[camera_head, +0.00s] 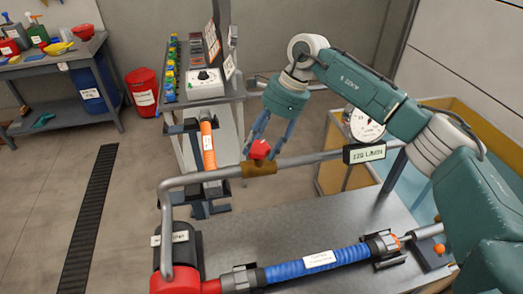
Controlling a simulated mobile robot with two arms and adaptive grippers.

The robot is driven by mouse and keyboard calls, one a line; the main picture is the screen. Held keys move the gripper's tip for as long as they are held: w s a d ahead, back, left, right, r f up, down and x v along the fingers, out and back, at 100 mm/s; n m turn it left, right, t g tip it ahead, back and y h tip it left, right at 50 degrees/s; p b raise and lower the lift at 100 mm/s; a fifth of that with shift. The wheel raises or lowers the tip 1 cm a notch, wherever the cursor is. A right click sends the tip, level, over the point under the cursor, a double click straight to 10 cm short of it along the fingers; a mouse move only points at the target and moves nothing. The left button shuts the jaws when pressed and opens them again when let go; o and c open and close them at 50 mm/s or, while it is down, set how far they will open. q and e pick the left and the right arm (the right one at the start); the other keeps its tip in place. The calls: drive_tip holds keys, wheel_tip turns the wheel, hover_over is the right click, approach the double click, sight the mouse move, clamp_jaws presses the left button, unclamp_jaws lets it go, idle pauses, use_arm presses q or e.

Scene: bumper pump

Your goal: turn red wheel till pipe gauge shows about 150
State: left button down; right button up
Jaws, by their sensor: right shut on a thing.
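The red wheel (258,150) sits on a brass-coloured valve body (259,169) in the grey horizontal pipe (310,158). My right gripper (263,143) reaches down from above with its blue-grey fingers shut on the red wheel. They hide part of it. A round white gauge (365,126) stands on the pipe to the right, partly covered by my right arm. Its needle is too small to read. A black display (364,153) below the gauge shows a number in L/min that I cannot read surely. My left gripper is not in view.
Below the pipe, a blue hose (318,262) runs along the grey bench (290,226) from a red pump (175,283). A stand (207,152) with an orange hose is behind. A red bin (142,91) and a tool table (60,63) stand left. Open floor lies between.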

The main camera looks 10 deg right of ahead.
drive_tip(key=shift+w+a+r+n+b, duration=0.2)
drive_tip(key=shift+w+r+n+b, duration=0.1)
drive_tip(key=shift+r+n, duration=0.15)
drive_tip(key=shift+n, duration=0.25)
drive_tip(key=o, duration=1.1)
drive_tip(key=shift+s+a+f+g, duration=0.1)
drive_tip(key=shift+a+f+g, duration=0.1)
drive_tip(key=shift+g, duration=0.1)
drive_tip(key=shift+d, duration=0.1)
drive_tip(key=v, duration=1.2)
